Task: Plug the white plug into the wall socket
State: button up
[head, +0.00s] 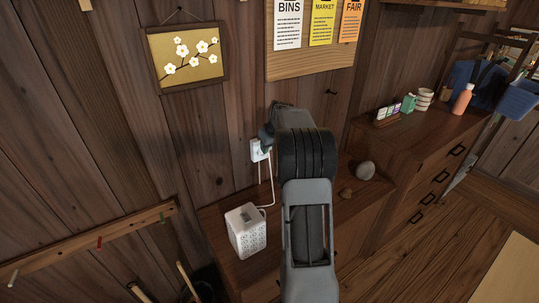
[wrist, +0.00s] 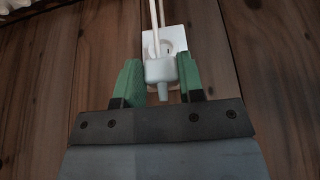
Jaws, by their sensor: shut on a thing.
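The white plug (wrist: 160,70) sits between the green fingertips of my gripper (wrist: 161,82) in the wrist view, touching both. Its white cord (wrist: 155,20) runs up from it in that view. The white wall socket (wrist: 179,36) is directly behind the plug, with part of its round face showing beside the cord. I cannot tell whether the plug touches the socket. In the head view my gripper (head: 266,143) is at the wall in front of the socket (head: 256,152), and my arm hides most of the plug.
The cord (head: 271,185) hangs down to a white perforated box (head: 246,231) on the wooden cabinet (head: 221,216). A round stone-like object (head: 365,170) lies to the right. A framed blossom picture (head: 186,57) and a notice board (head: 310,66) hang above. A peg rail (head: 92,241) is lower left.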

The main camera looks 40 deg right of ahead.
jog(key=s+a+r+b, duration=0.1)
jog(key=s+b, duration=0.3)
jog(key=s, duration=1.5)
jog(key=shift+s+r, duration=0.15)
jog(key=shift+r, duration=0.5)
